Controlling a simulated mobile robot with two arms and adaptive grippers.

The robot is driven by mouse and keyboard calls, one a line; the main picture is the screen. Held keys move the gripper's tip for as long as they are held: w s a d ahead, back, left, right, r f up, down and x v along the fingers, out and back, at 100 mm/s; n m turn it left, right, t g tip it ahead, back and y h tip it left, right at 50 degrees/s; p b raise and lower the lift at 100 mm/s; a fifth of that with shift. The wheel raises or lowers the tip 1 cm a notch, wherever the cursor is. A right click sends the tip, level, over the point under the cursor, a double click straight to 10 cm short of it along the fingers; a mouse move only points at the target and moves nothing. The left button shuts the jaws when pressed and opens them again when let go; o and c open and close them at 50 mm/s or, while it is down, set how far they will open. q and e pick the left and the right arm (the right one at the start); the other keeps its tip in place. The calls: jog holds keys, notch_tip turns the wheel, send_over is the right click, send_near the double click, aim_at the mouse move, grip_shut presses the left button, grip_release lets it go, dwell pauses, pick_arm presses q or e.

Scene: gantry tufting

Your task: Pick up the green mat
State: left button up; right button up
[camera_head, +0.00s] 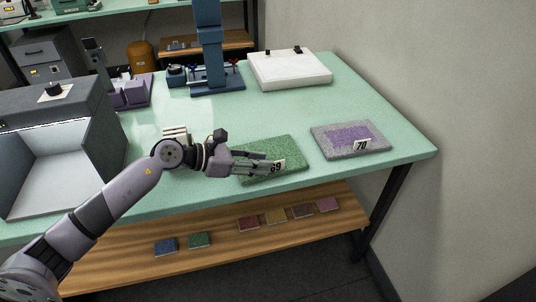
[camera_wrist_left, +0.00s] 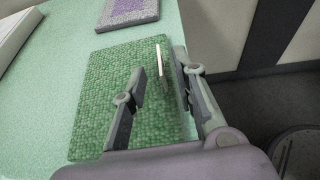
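The green mat (camera_head: 285,148) lies flat on the mint-green table near its front edge. A white tag reading 69 (camera_head: 278,166) stands up at its near side. My left gripper (camera_head: 268,163) is low over the mat, its fingers pointing right towards the tag. In the left wrist view the mat (camera_wrist_left: 97,95) lies below the open fingers of my left gripper (camera_wrist_left: 159,66). The tag (camera_wrist_left: 159,55) shows between them, with a gap to the left finger. I cannot tell whether the fingers touch the mat. My right gripper is not in view.
A grey mat with a purple centre (camera_head: 375,144), tagged 70, lies to the right. A white slab (camera_head: 290,72) and a blue column device (camera_head: 212,60) stand behind. A grey box (camera_head: 60,165) is at left. Small colour samples lie on the wooden lower shelf (camera_head: 215,250).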

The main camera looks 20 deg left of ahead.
aim_at(275, 163)
pick_arm(q)
jog(key=shift+w+d, duration=0.2)
jog(key=shift+d, duration=0.05)
jog(key=p+x, duration=0.1)
jog(key=x, duration=0.1)
jog(key=p+x, duration=0.1)
jog(key=x, duration=0.1)
jog(key=shift+w+d+f, duration=0.15)
jog(key=shift+d+f, duration=0.1)
jog(key=shift+f, duration=0.15)
jog(key=shift+a, duration=0.1)
jog(key=shift+c, duration=0.6)
grip_shut()
